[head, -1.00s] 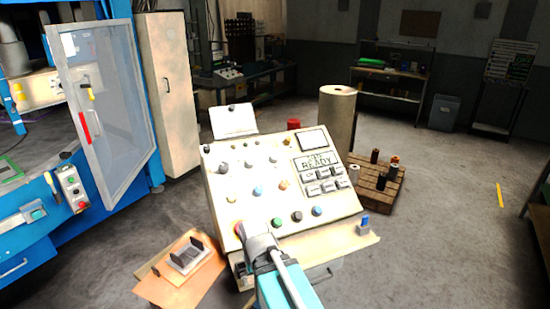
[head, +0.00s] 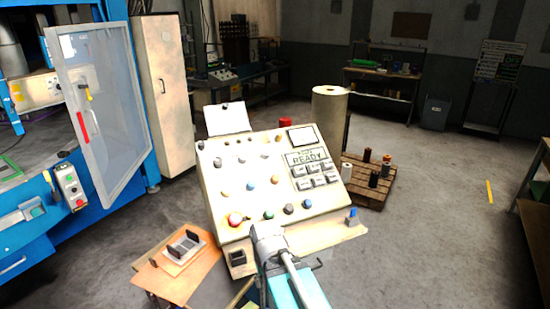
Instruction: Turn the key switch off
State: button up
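A sloped cream control console (head: 235,208) stands in the middle of the head view. Its face carries several knobs and buttons, including a red one (head: 235,219) at the lower left, a blue one (head: 251,185) and a green one (head: 268,215). The knobs are too small to tell which is the key switch. A display (head: 309,157) reads READY. My gripper (head: 262,231) is at the console's lower front edge, below the green button. It is seen from behind; its fingertips are not clear, and I cannot tell whether it touches the panel.
A small table (head: 165,272) with a grey fixture stands at front left. A blue machine with an open clear door (head: 105,120) is further left. A pallet (head: 365,190) with spools and a large roll (head: 329,105) stand behind the console. The floor at right is mostly clear.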

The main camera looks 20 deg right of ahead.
aim_at(266, 154)
jog(key=z, duration=0.5)
jog(key=k, duration=1.1)
jog(key=z, duration=0.65)
jog(key=i, duration=1.8)
jog(key=u, duration=0.85)
jog(key=i, duration=0.45)
jog(key=u, duration=0.45)
